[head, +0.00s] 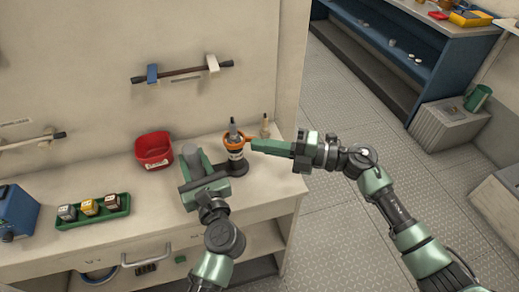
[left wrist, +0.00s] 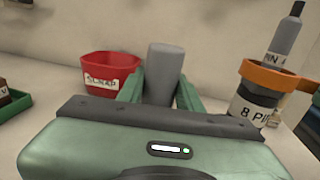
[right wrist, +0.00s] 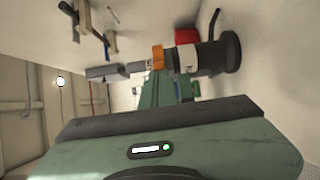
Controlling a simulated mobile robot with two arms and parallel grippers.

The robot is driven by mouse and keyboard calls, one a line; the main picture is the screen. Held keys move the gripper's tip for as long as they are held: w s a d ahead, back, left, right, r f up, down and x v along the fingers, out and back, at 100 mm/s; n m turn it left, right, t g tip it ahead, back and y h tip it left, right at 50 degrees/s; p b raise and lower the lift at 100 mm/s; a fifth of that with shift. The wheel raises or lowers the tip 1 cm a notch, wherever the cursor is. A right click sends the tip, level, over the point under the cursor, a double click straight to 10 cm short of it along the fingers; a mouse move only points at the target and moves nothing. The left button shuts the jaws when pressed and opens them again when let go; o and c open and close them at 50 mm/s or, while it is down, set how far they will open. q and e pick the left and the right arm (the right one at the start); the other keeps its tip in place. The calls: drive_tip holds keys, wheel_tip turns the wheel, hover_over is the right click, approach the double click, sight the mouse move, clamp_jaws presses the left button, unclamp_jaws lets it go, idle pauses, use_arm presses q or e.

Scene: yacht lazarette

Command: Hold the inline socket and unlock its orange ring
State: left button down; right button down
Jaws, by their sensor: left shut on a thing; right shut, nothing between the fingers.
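The inline socket (head: 235,153) stands upright on the bench, black with a white label that reads "8 PI" in the left wrist view (left wrist: 247,109). Its orange ring (head: 234,141) is around the top, and a grey plug (head: 233,127) rises from it. My left gripper (head: 192,157) is shut on a grey upright cylinder (left wrist: 165,72), left of the socket and apart from its labelled body. Any link between them is hidden. My right gripper (head: 252,145) is shut and empty, its fingertips at the right side of the orange ring (right wrist: 158,57). I cannot tell whether they touch it.
A red bin (head: 153,151) stands behind left of my left gripper. A green tray (head: 93,211) with several small blocks and a blue box (head: 14,213) are further left. A small tan-topped bottle-like item (head: 265,127) stands behind the socket, near the bench's right edge.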

drive_tip(key=shift+w+d+n+g, duration=0.15)
drive_tip(key=shift+w+n+g, duration=0.15)
drive_tip(key=shift+w+g, duration=0.15)
drive_tip(key=shift+d, duration=0.1)
drive_tip(key=w+v, duration=0.2)
drive_tip(key=v, duration=0.7)
drive_tip(key=shift+d, duration=0.5)
use_arm(q)
drive_tip(key=c, duration=0.9)
unclamp_jaws()
drive_tip(key=shift+o, duration=0.2)
